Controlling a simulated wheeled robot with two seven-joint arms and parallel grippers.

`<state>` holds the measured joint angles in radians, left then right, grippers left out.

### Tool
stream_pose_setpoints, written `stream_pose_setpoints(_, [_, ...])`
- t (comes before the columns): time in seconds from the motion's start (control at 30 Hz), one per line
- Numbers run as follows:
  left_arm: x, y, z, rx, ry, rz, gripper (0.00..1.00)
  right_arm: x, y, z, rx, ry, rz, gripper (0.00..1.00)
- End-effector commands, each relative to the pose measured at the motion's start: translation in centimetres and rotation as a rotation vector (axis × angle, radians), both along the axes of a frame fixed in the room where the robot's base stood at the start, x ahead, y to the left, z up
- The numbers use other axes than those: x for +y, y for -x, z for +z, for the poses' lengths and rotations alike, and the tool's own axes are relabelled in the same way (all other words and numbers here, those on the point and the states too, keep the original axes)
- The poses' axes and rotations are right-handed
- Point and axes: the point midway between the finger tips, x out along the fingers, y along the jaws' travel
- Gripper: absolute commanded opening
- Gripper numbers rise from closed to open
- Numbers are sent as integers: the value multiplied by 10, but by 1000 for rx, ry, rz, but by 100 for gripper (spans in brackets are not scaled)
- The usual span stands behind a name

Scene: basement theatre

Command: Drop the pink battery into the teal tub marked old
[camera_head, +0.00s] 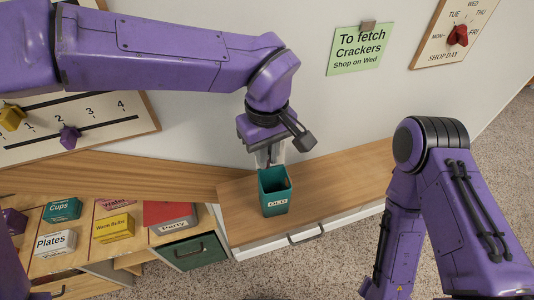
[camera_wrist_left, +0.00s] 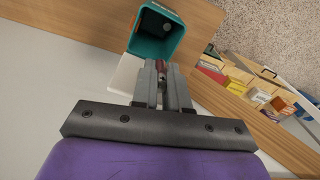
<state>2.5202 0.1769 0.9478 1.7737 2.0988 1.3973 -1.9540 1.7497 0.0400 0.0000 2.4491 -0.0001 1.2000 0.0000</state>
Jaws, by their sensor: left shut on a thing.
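The teal tub marked OLD (camera_head: 275,198) stands upright on a wooden ledge, with its open top facing up. It also shows in the left wrist view (camera_wrist_left: 139,36), where a small grey spot shows in its dark inside. My left gripper (camera_head: 270,160) is just above and behind the tub's rim, pointing down. In the left wrist view my left gripper (camera_wrist_left: 161,72) is shut on the pink battery (camera_wrist_left: 160,66). Only a small pinkish-red bit of the battery shows between the fingertips, close to the tub's mouth. My right gripper is out of view; only its arm shows.
The ledge (camera_head: 345,180) is bare to the tub's right. At lower left are labelled boxes, among them Cups (camera_head: 62,210), Plates (camera_head: 55,243) and a red Party box (camera_head: 170,214), above a green drawer (camera_head: 195,252). The wall behind holds a green note (camera_head: 356,50).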

Motion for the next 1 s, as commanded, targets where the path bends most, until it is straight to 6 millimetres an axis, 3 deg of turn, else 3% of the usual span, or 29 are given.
stream_pose_setpoints(0.2, [0,0,1,-1,0,-1,0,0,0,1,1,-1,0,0])
stream_pose_setpoints(0.23, [0,0,1,-1,0,-1,20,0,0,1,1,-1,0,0])
stream_pose_setpoints(0.3, [0,0,1,-1,0,-1,43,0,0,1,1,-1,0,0])
stream_pose_setpoints(0.67, [0,-1,8,-2,2,0,44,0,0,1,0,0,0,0])
stream_pose_setpoints(1.0, [0,-2,83,-2,4,1,44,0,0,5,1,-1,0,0])
